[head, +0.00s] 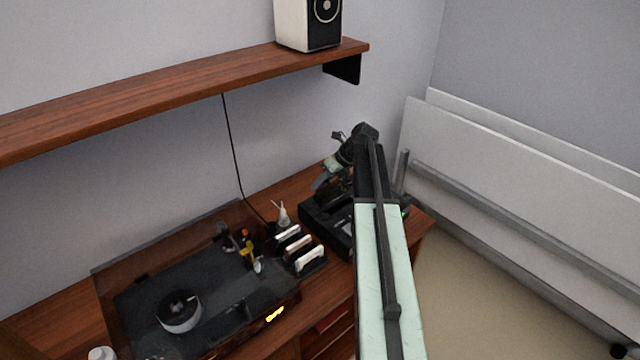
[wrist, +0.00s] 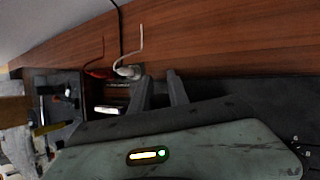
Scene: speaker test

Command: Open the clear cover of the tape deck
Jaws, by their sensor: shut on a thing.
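The tape deck (head: 322,222) is a black box on the wooden desk, right of a small rack, partly hidden behind my arm. In the wrist view its dark body (wrist: 265,92) runs off to the right. My gripper (head: 326,184) is above the deck's back left part, tilted down. In the wrist view its two dark fingers (wrist: 162,88) stand with a narrow gap, shut on the clear cover, which is see-through and hard to make out. How far the cover is raised cannot be told.
A turntable (head: 140,300) under a tinted lid fills the desk's left. A wooden shelf (head: 180,88) with a speaker (head: 305,25) is above. White panels (head: 520,190) lean at right.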

